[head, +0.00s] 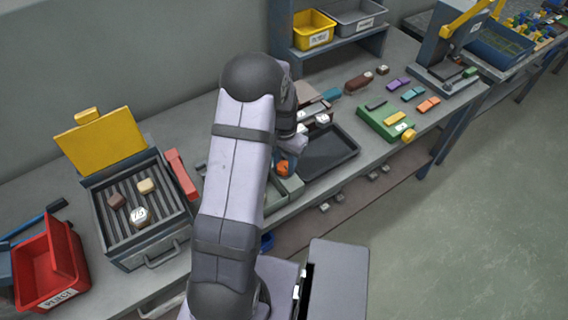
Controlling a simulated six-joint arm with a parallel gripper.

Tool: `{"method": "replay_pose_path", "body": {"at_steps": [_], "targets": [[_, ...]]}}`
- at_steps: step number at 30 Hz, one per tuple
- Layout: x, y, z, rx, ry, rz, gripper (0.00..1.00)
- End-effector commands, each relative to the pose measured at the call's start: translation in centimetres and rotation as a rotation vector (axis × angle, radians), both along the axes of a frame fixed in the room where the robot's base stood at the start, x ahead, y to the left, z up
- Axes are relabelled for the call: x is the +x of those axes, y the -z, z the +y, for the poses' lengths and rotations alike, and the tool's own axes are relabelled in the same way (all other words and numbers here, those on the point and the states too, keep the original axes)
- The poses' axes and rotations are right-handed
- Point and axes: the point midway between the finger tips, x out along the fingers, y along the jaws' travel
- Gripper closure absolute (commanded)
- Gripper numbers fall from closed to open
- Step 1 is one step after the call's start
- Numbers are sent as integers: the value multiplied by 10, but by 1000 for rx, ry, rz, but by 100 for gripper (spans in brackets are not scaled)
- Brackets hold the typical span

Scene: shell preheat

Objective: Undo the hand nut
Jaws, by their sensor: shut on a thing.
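An orange knob-like piece (283,167), which looks like the hand nut, shows just right of my arm. It is above a grey-green block (287,190) at the bench's front edge. My gripper (284,158) points down at this piece and is shut on it. My arm hides much of the gripper and the left side of the block. I cannot see the thread or how far the nut is turned.
A dark tray (328,152) lies close on the right. A green fixture (385,122) with a yellow knob (408,136) stands further right. On the left are a ribbed heater box (152,246) with its yellow lid (101,142) raised and a red reject bin (48,262).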

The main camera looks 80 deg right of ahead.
Motion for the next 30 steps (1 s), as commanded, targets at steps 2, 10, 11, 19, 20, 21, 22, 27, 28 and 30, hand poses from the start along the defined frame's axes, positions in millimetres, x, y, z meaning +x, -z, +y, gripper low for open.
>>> {"method": "replay_pose_path", "body": {"at_steps": [2,10,11,19,20,21,22,27,28,30], "targets": [[0,-1,0,-1,-8,1,88],[0,-1,0,-1,-9,2,47],[0,-1,0,-1,-8,2,47],[0,-1,0,-2,-6,1,47],[0,-2,0,-2,-6,1,47],[0,-3,-1,-2,-6,1,47],[0,-5,-1,-2,-6,1,47],[0,-21,-1,-5,-6,1,47],[0,-24,-1,-5,-6,1,47],[0,-34,-2,-6,-6,0,47]]}}
